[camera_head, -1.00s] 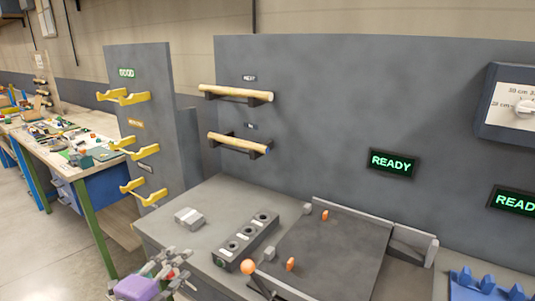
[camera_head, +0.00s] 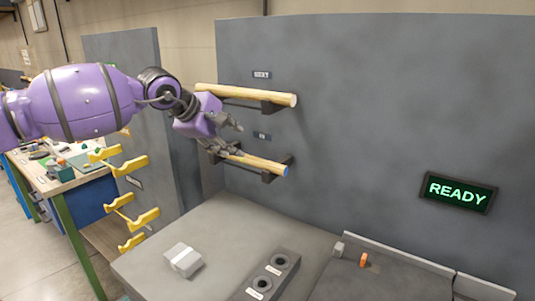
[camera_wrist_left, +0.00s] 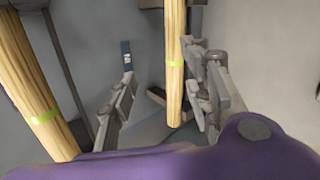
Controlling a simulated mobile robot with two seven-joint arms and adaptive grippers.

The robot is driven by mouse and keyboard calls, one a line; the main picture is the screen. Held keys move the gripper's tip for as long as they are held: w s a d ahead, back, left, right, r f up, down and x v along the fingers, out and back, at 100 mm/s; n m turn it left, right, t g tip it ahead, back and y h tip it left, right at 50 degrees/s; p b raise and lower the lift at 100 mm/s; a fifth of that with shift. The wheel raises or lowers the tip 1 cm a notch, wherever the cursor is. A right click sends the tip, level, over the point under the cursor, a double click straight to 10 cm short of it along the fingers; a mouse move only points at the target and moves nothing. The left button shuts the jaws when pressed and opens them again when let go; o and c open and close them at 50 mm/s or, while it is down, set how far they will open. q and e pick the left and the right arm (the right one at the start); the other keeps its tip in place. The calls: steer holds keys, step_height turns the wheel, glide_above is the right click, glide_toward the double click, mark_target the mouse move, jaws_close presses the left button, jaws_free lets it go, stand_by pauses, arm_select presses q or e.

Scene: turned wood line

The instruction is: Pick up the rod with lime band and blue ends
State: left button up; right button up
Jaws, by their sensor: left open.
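The lower wooden rod (camera_head: 258,163) rests on the lower dark wall holder, and its right end is blue. In the left wrist view it is the thinner rod (camera_wrist_left: 174,95) with a lime band, showing between my fingers. My left gripper (camera_head: 230,136) is open at that rod, partly in front of its left part. I cannot tell whether the fingers touch it. In the left wrist view the open fingers (camera_wrist_left: 163,95) stand either side of the rod. My right gripper is not in view.
An upper, thicker rod (camera_head: 245,95) with a plain end lies on the holder just above; its lime band shows in the left wrist view (camera_wrist_left: 25,85). Yellow hooks (camera_head: 140,220) are on a side panel. A grey block (camera_head: 183,261) and a socket block (camera_head: 263,281) stand on the bench below.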

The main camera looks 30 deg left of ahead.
mark_target(241, 158)
arm_select(q)
steer(key=shift+m+g+y, duration=0.3)
steer(key=shift+m+y, duration=0.1)
steer(key=shift+m, duration=0.5)
steer(key=x, duration=0.2)
steer(key=f+x, duration=0.1)
steer(key=x, duration=0.2)
steer(key=s+p+x, duration=0.1)
steer(key=x, duration=0.2)
steer(key=shift+s+a+f, duration=0.15)
steer(key=shift+a, duration=0.25)
jaws_close()
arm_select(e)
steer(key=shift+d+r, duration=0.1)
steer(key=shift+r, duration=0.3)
